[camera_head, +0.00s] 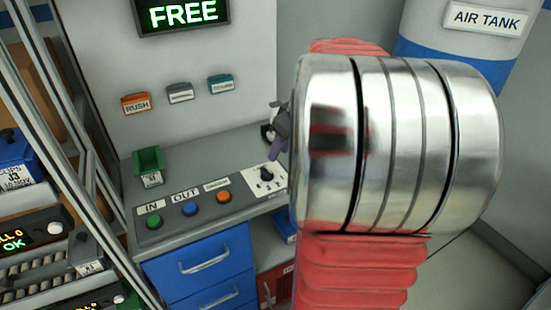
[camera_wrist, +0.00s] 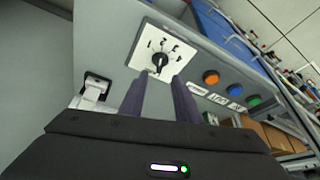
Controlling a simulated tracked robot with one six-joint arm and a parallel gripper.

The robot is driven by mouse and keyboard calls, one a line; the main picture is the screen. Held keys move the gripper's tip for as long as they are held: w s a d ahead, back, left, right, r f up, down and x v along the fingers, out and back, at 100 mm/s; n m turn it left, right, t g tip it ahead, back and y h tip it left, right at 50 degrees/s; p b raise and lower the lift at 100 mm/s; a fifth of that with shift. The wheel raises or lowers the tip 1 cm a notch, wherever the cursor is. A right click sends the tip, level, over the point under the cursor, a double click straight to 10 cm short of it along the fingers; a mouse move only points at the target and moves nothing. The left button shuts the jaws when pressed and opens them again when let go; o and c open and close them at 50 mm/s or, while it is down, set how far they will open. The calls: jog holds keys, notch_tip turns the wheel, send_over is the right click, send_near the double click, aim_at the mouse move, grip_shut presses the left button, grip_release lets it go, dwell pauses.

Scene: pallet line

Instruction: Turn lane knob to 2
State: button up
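The lane knob is a small black dial on a white plate. It sits at the right end of the grey console in the head view (camera_head: 266,174) and upper middle in the wrist view (camera_wrist: 160,60). In the head view my arm hides most of the gripper.
Green, blue and orange buttons (camera_head: 191,209) line the console left of the knob. Blue drawers (camera_head: 205,260) are below. A white-and-black fitting (camera_wrist: 96,88) lies near the fingers. A "FREE" display (camera_head: 183,14) hangs above.

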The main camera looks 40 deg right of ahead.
jog(key=shift+v, duration=1.5)
jog(key=s+a, duration=0.3)
jog(key=a, duration=0.7)
jog(key=s+a, duration=0.3)
jog(key=a, duration=0.8)
jog(key=s+a+t, duration=0.1)
jog(key=s+a, duration=0.3)
jog(key=a, duration=0.7)
jog(key=shift+f+m, duration=0.4)
jog(key=shift+f, duration=0.05)
